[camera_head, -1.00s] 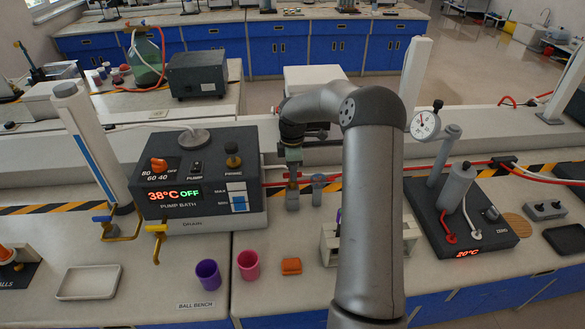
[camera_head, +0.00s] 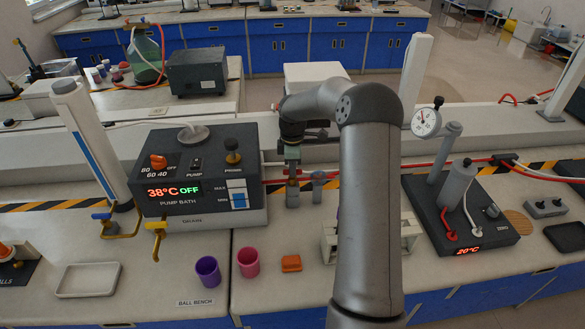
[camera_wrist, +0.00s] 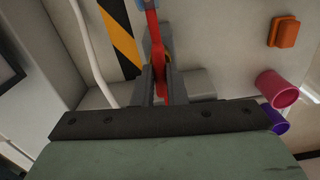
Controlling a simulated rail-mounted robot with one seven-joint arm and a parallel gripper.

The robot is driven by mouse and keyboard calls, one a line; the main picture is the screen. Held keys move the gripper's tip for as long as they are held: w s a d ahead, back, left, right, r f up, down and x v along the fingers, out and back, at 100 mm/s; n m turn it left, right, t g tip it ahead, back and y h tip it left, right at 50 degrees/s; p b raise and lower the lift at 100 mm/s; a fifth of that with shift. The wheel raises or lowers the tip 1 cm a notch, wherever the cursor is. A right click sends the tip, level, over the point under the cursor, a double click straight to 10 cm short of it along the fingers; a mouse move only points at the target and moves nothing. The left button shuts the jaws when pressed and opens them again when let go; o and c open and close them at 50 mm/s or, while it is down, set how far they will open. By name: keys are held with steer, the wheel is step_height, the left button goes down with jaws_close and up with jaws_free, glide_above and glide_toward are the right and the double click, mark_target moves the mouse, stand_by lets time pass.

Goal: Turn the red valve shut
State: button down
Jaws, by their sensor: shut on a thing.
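The red valve (camera_wrist: 157,58) shows in the wrist view as a long red handle running up between the two grey fingers. My gripper (camera_wrist: 160,75) is shut on this handle, with one finger on each side of it. In the head view my gripper (camera_head: 292,163) points down at the tubing line between the pump bath and the right-hand unit. The grey valve body (camera_head: 292,198) stands below it on the bench. In the head view the handle is mostly hidden by the fingers, so its angle is hard to tell there.
The pump bath (camera_head: 200,180) stands to the left and a blue-grey fitting (camera_head: 317,188) close on the right. A purple cup (camera_head: 207,271), a pink cup (camera_head: 248,262) and an orange block (camera_head: 291,263) sit in front. A white rack (camera_head: 411,232) is partly behind my arm.

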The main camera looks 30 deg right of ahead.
steer(key=m+b, duration=0.2)
steer(key=m, duration=0.2)
steer(key=m+b, duration=0.2)
steer(key=m, duration=0.2)
steer(key=shift+m, duration=0.3)
steer(key=m+b, duration=0.1)
steer(key=m, duration=0.3)
steer(key=shift+m, duration=0.3)
steer(key=shift+r+m, duration=0.1)
steer(key=shift+m, duration=1.7)
steer(key=c, duration=1.5)
jaws_free()
steer(key=shift+o, duration=0.2)
step_height(320, 180, up, 17)
steer(key=b, duration=0.1)
steer(key=shift+r, duration=0.2)
